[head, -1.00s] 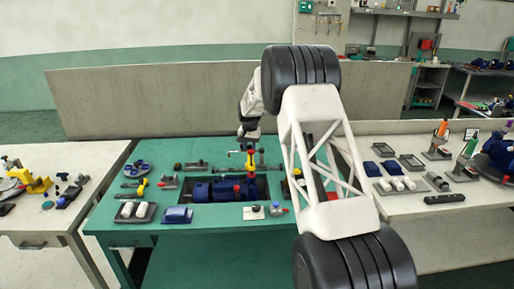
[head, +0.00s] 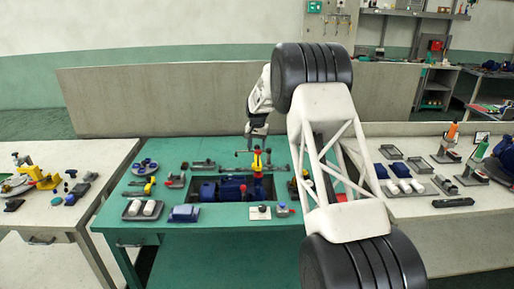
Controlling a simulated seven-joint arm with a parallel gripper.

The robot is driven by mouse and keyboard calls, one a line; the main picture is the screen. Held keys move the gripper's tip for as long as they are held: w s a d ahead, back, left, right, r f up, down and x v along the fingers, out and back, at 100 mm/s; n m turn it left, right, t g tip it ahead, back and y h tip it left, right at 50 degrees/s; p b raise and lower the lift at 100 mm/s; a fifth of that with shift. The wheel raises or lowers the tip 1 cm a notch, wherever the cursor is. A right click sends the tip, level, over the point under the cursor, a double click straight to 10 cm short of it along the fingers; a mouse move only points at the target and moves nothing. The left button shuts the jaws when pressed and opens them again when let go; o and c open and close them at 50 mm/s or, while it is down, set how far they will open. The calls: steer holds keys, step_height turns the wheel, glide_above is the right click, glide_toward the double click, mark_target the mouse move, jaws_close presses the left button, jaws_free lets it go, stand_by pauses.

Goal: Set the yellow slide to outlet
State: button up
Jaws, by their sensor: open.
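A blue pump (head: 222,189) sits in a dark recess in the middle of the green table. Another yellow piece (head: 149,186) lies at the left of the same table. My gripper (head: 257,142) is open, above and behind the upright yellow part. Its fingers are tiny here, and I cannot tell whether they touch anything.
The green table (head: 215,224) holds a tray with white pieces (head: 142,209), a blue block (head: 184,213) and small fittings. My arm hides its right side. A left bench carries a yellow device (head: 39,178). A right bench carries trays and bottles. A grey panel (head: 160,100) stands behind.

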steer(key=shift+r, duration=3.05)
steer(key=shift+s+d+r, duration=0.15)
steer(key=shift+s+r, duration=0.25)
steer(key=shift+r, duration=0.05)
steer(key=s+d+r, duration=0.3)
steer(key=s+r, duration=0.3)
steer(key=s, duration=0.5)
steer(key=s+d+r+n+t, duration=0.1)
steer(key=s+d+r, duration=0.35)
steer(key=s, duration=0.75)
steer(key=s+d+r, duration=0.1)
steer(key=s+r, duration=0.7)
steer(key=s, duration=0.3)
steer(key=s+d+f, duration=0.1)
steer(key=s+f, duration=0.1)
steer(key=s, duration=1.1)
steer(key=s+d+f+n+t, duration=0.1)
steer(key=s+d+f, duration=0.1)
steer(key=s, duration=1.1)
steer(key=s+d+f, duration=0.1)
steer(key=s+f, duration=0.2)
steer(key=s, duration=1)
steer(key=shift+s+d+n+t, duration=0.3)
steer(key=shift+s+n, duration=0.1)
